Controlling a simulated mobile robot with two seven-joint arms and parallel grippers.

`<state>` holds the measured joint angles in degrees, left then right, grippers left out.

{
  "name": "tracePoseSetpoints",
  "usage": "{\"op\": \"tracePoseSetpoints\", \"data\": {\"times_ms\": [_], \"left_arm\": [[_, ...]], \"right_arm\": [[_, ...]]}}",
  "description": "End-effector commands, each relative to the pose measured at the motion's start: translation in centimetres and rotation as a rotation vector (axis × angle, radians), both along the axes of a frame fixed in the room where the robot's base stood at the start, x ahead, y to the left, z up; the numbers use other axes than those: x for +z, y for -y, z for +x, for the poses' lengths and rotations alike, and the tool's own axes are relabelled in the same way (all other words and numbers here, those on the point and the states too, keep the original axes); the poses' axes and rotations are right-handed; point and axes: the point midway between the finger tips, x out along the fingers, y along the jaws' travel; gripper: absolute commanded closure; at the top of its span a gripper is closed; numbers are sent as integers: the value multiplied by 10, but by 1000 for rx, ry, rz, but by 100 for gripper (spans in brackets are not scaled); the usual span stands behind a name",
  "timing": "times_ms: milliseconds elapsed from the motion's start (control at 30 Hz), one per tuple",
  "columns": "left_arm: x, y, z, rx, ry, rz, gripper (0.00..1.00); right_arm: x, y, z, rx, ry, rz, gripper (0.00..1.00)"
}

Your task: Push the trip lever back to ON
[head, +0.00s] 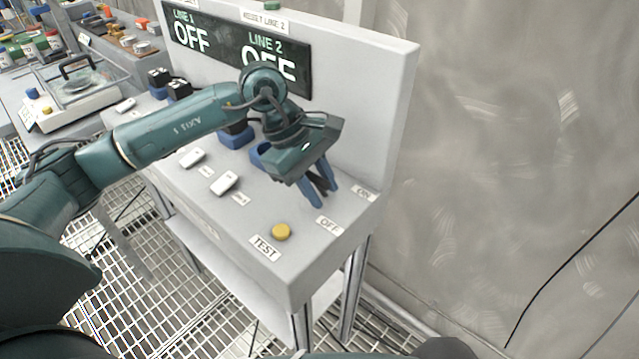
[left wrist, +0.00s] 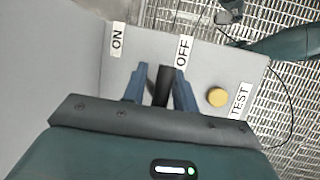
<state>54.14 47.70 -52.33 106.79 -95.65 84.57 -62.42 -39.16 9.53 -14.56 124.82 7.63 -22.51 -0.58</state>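The trip lever is a black handle (left wrist: 163,85) standing between the two blue fingers of my left gripper in the left wrist view. My left gripper (head: 323,196) is low over the right end of the console, and only part of the dark lever shows between its fingers in the head view. The fingers are apart, one on each side of the lever. A gap shows on the ON side; contact on the OFF side is unclear. The ON label (head: 365,194) and OFF label (head: 329,225) lie beside the lever. My right gripper is not clearly seen.
A yellow button (head: 281,232) with a TEST label (head: 265,248) is near the front. White rocker switches (head: 224,183) and blue-based blocks sit further left. The upright panel's display (head: 236,48) reads LINE 1 OFF and LINE 2 OFF, partly covered by my arm.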

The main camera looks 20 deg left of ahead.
Motion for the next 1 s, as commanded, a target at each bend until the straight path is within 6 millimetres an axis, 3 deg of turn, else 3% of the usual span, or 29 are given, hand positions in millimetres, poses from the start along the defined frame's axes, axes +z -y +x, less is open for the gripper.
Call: {"op": "tracePoseSetpoints", "data": {"times_ms": [333, 767, 1000], "left_arm": [[0, 0, 0, 0, -1, 1, 100], [0, 0, 0, 1, -23, 10, 100], [5, 4, 11, 1, -201, 74, 100]], "right_arm": [[0, 0, 0, 1, -1, 0, 64], [1, 0, 0, 1, -1, -1, 64], [7, 1, 0, 4, 0, -15, 64]]}}
